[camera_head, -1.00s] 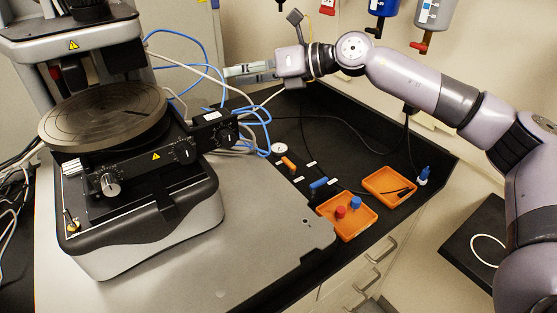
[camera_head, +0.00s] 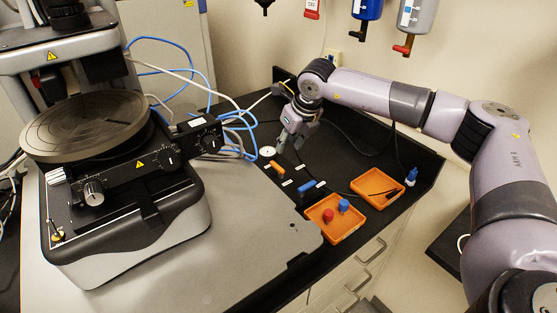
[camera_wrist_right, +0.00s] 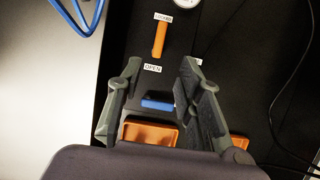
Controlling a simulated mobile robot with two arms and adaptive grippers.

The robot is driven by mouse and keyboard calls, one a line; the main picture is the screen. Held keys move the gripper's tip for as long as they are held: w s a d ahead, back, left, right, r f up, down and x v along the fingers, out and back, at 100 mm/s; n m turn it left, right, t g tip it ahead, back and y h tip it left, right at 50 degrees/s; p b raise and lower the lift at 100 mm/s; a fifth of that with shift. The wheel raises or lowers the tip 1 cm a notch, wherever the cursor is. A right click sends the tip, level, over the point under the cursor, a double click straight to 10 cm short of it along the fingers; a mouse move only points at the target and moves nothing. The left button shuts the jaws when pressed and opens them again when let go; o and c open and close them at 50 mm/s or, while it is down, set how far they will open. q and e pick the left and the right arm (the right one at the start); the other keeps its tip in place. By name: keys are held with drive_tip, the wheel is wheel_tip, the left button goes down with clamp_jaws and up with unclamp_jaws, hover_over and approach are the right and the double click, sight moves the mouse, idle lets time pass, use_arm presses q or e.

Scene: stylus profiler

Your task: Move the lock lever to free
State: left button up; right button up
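Two small levers lie on the black panel. The orange lever (camera_head: 278,170) also shows in the wrist view (camera_wrist_right: 159,40), lengthwise between two white labels; the lower one (camera_wrist_right: 152,68) reads OPEN. The blue lever (camera_head: 307,187) also shows in the wrist view (camera_wrist_right: 157,105), lying crosswise between the fingers in the picture. My right gripper (camera_head: 289,146) is open and empty, pointing down above the panel behind the levers, also seen in the wrist view (camera_wrist_right: 160,66). My left gripper is not in view.
Two orange trays (camera_head: 352,222) (camera_head: 364,197) lie in front of the levers; the nearer one holds red and blue knobs. The profiler with its round stage (camera_head: 55,150) stands at left. Blue and white cables (camera_head: 235,120) hang beside it. A round white dial (camera_head: 267,152) is near my right gripper.

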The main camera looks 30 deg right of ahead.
sight(278, 166)
drive_tip(key=p+x, duration=0.2)
drive_tip(key=x, duration=0.9)
drive_tip(key=shift+w+f, duration=0.1)
drive_tip(key=shift+c, duration=0.3)
clamp_jaws()
